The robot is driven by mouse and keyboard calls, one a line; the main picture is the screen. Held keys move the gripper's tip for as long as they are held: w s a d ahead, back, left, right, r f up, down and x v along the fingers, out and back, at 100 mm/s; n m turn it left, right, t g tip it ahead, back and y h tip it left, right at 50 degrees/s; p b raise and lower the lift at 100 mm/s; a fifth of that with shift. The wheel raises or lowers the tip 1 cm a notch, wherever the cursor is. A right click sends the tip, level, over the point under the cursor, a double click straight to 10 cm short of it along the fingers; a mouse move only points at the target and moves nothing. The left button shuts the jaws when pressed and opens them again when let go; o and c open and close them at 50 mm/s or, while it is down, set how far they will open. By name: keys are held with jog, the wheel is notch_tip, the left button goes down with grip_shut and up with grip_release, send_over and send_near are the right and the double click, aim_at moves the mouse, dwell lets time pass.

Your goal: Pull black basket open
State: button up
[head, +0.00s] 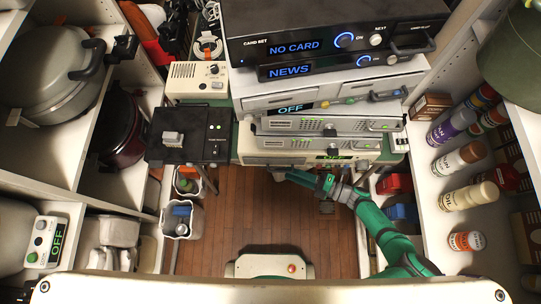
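I cannot make out a black basket for certain in the head view. Two pale open bins stand low at the left of the floor, a larger one (197,226) holding blue and green things and a smaller one (196,192) behind it. My green arm reaches in from the lower right. My gripper (282,174) is at its far end, just below the front of the stacked devices. It is small and dark there, so its fingers and anything between them cannot be made out.
A stack of devices (320,105) fills the middle back. A black box (190,133) juts out left of it. Shelves with pots (62,58) line the left; shelves with bottles (470,196) line the right. The wooden floor (250,215) between is clear.

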jog(key=x, duration=0.9)
jog(key=shift+a, duration=0.35)
jog(key=shift+c, duration=0.3)
grip_shut()
